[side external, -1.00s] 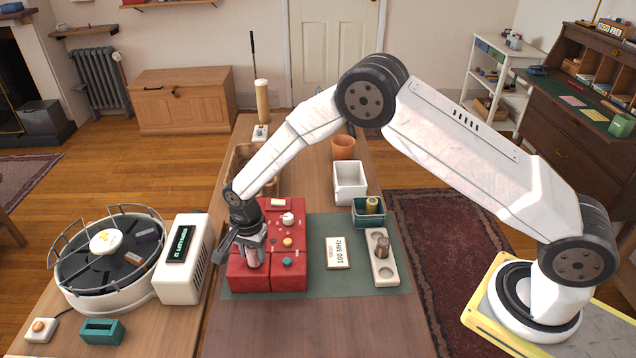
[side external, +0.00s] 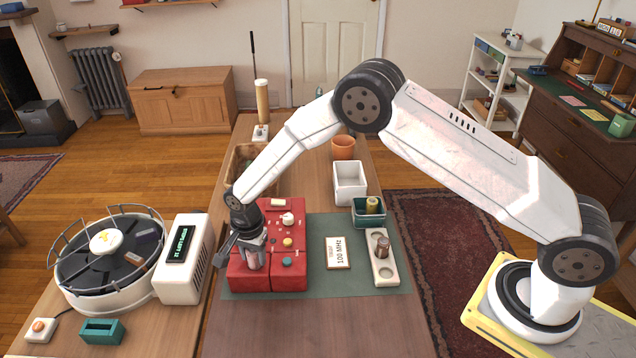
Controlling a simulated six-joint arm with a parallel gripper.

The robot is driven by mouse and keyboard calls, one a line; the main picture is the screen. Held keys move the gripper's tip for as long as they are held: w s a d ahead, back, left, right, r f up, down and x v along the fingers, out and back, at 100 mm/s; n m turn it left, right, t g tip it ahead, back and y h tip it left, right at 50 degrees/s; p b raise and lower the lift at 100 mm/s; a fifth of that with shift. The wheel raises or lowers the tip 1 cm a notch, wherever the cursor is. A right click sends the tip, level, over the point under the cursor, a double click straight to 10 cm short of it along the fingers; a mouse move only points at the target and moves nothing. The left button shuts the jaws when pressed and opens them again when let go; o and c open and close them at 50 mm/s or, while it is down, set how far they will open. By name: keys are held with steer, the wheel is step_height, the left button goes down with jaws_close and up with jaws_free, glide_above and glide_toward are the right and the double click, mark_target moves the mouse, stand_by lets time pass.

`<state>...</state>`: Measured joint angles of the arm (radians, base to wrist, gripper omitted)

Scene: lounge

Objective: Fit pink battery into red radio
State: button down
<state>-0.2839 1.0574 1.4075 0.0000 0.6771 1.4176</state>
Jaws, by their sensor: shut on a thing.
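The red radio (side external: 290,250) lies on the green mat (side external: 325,225), with small knobs and buttons on its top. My gripper (side external: 254,262) points down over the radio's left part and is shut on a small pale pinkish thing, which looks like the pink battery (side external: 255,260). Its lower end is at the radio's top; I cannot tell how far into the radio it reaches. My fingers hide most of it and the place beneath it.
A cream holder (side external: 388,272) with a brownish battery (side external: 382,247) stands right of a "100 MHz" card (side external: 338,253). Behind are a green box (side external: 368,214) with a yellowish battery, a white box (side external: 350,183) and an orange pot (side external: 343,148). A white display box (side external: 185,258) and round carousel (side external: 108,262) stand left.

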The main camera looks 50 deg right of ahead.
steer(key=shift+f, duration=0.3)
steer(key=shift+c, duration=0.7)
jaws_free()
steer(key=shift+r, duration=3.75)
steer(key=shift+d, duration=0.1)
steer(key=shift+s+d+r, duration=0.1)
steer(key=shift+d+r, duration=0.05)
steer(key=shift+r, duration=0.1)
steer(key=s+d+r+n+t, duration=0.1)
steer(key=s+d+r+n, duration=0.2)
steer(key=s, duration=0.4)
steer(key=s+d+r+n, duration=0.3)
steer(key=s+d+n, duration=0.2)
steer(key=s, duration=0.3)
steer(key=s+d+r+n+t, duration=0.1)
steer(key=s+d+r+n, duration=0.2)
steer(key=s+d+n, duration=0.2)
steer(key=shift+s+d+r+t, duration=0.3)
steer(key=shift+s+d, duration=0.35)
steer(key=shift+s, duration=0.5)
